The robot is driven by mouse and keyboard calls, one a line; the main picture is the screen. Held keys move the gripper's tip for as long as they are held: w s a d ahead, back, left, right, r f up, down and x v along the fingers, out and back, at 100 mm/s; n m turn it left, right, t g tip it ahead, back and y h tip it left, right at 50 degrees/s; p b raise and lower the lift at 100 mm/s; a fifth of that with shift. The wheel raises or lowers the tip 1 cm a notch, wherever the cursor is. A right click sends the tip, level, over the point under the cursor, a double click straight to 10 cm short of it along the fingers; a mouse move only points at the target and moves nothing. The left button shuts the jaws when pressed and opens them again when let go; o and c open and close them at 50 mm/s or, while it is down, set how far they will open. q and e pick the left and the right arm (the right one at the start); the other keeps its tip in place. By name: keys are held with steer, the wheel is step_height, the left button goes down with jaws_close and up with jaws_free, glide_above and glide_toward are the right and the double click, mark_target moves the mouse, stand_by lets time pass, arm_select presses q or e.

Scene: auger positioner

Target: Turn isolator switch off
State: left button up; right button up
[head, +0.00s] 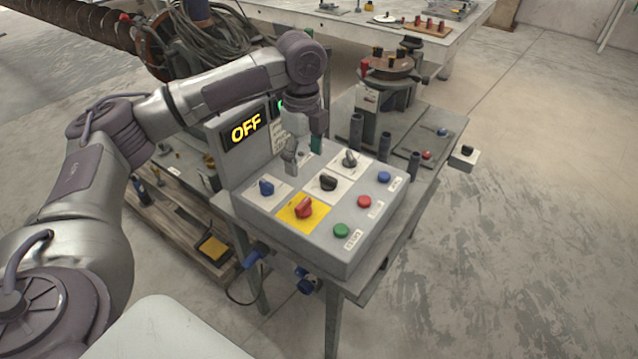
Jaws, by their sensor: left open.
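A grey control box (335,255) stands on a metal table. On its sloped top, a red rotary switch (304,208) sits on a yellow plate (288,213) at the front; it looks like the isolator switch. Its exact pointing direction is too small to tell. A display (244,128) on the upright panel behind reads OFF in yellow. My left gripper (302,152) is open and empty, pointing down over the back of the box top. It is behind the red switch and apart from it. My right gripper is not in view.
A blue knob (266,187), a black knob (327,183) and a grey knob (349,158) surround the red switch. Green (341,230), red (364,201) and blue (384,177) buttons line the right side. A round fixture (388,82) stands behind. Floor at right is clear.

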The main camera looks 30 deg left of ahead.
arm_select(q)
glide_above(303, 203)
steer(key=f, duration=0.4)
steer(key=shift+s+a+f+p, duration=0.1)
steer(key=shift+s+f+p, duration=0.15)
steer(key=shift+f+p, duration=0.15)
steer(key=f, duration=0.3)
steer(key=shift+w+f, duration=0.35)
step_height(303, 203, down, 3)
steer(key=shift+r+p, duration=0.2)
steer(key=shift+p, duration=0.1)
steer(key=shift+s+f, duration=0.1)
steer(key=shift+f, duration=0.75)
steer(key=c, duration=1.1)
steer(key=shift+c, duration=0.3)
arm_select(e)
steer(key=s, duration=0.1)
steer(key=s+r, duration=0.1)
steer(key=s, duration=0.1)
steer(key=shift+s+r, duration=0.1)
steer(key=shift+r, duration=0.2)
